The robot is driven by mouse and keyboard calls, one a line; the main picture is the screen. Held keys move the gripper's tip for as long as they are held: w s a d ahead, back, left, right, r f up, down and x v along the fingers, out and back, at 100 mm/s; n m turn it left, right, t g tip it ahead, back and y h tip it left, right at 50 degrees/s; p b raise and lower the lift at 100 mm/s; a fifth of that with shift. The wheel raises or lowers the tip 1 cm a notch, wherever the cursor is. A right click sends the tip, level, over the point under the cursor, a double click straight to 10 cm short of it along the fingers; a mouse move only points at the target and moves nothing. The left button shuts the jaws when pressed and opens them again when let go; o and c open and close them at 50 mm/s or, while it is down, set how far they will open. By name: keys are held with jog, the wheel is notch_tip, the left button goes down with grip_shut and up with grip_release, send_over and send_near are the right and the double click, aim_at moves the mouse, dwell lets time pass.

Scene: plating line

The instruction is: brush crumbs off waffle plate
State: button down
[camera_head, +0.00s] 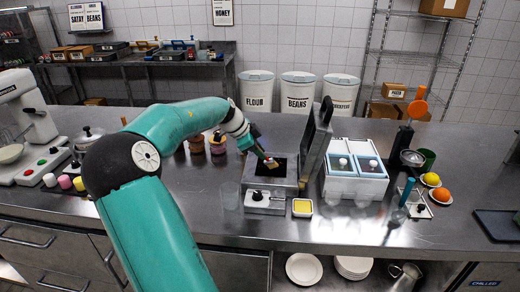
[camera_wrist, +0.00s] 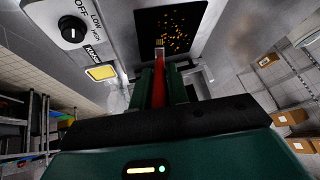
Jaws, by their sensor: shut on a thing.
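The waffle maker (camera_head: 256,203) stands on the steel counter with its lid (camera_head: 317,143) raised upright at the right. Its dark waffle plate (camera_head: 258,160) faces up; in the wrist view the black plate (camera_wrist: 148,18) carries scattered golden crumbs (camera_wrist: 176,28). My gripper (camera_head: 259,152) is above the plate's back edge. It is shut on a brush with a red handle (camera_wrist: 158,88). The pale brush tip (camera_wrist: 160,51) lies over the plate's edge in the wrist view; I cannot tell whether it touches. The gripper partly hides the handle.
A white two-lidded container (camera_head: 355,184) stands close right of the raised lid. Brown-lidded jars (camera_head: 217,143) stand behind my arm.

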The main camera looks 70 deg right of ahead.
jog(key=shift+w+a, duration=0.1)
jog(key=shift+w, duration=0.5)
jog(key=shift+w+d, duration=0.25)
jog(key=shift+d, duration=0.9)
jog(key=shift+w+d, duration=0.25)
jog(key=shift+d, duration=0.85)
jog(key=shift+w+d, duration=0.25)
jog(key=shift+d, duration=0.9)
jog(key=shift+a, duration=3.6)
jog(key=w+d, duration=0.2)
jog(key=d, duration=0.4)
jog(key=shift+w+d, duration=0.25)
jog(key=shift+d, duration=0.05)
jog(key=shift+r, duration=3)
